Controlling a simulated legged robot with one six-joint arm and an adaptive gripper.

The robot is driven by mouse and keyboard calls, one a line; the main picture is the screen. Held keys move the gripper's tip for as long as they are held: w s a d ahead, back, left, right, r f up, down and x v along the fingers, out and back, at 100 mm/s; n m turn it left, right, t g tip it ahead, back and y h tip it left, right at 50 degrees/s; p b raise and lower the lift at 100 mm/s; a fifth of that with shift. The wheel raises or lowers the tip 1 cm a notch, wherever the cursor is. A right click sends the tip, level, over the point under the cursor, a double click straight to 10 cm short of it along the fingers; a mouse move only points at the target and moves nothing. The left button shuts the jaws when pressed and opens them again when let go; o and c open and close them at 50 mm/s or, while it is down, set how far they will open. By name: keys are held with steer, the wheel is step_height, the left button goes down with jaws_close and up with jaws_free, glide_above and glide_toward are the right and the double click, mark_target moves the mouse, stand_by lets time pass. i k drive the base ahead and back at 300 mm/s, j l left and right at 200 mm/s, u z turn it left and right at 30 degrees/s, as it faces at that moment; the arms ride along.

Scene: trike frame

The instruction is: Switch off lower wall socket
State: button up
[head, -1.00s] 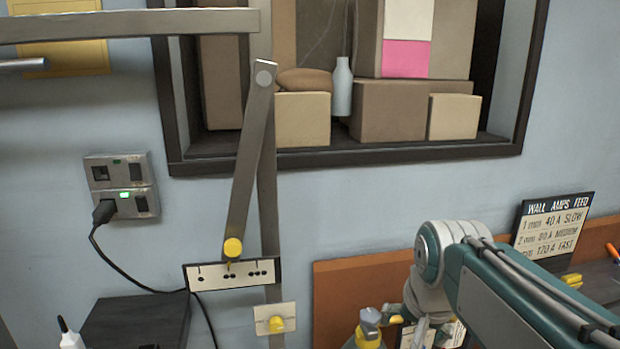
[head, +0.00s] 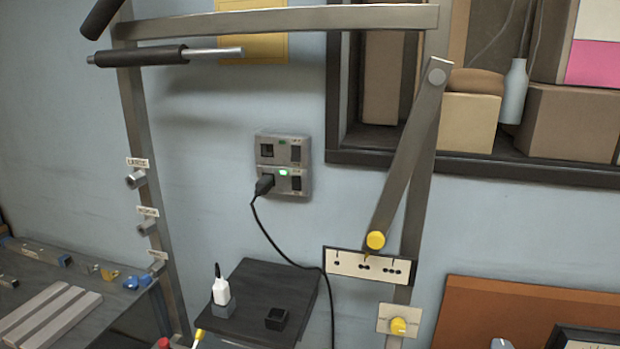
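The double wall socket (head: 283,164) is a grey metal plate on the blue wall, near the middle of the head view. Its lower socket (head: 287,181) has a black plug (head: 265,184) in its left side, a lit green indicator (head: 283,172) and a dark rocker switch (head: 296,184) at the right. The upper socket (head: 280,150) is empty, with a dim green indicator and its own dark switch. My gripper does not show in the head view now.
A metal frame with a slanted lever (head: 409,155) stands right of the socket. A wall shelf (head: 450,168) holds cartons. Wall around the socket is clear.

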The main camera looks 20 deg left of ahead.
mark_target(296, 180)
steer(key=u, duration=1.3)
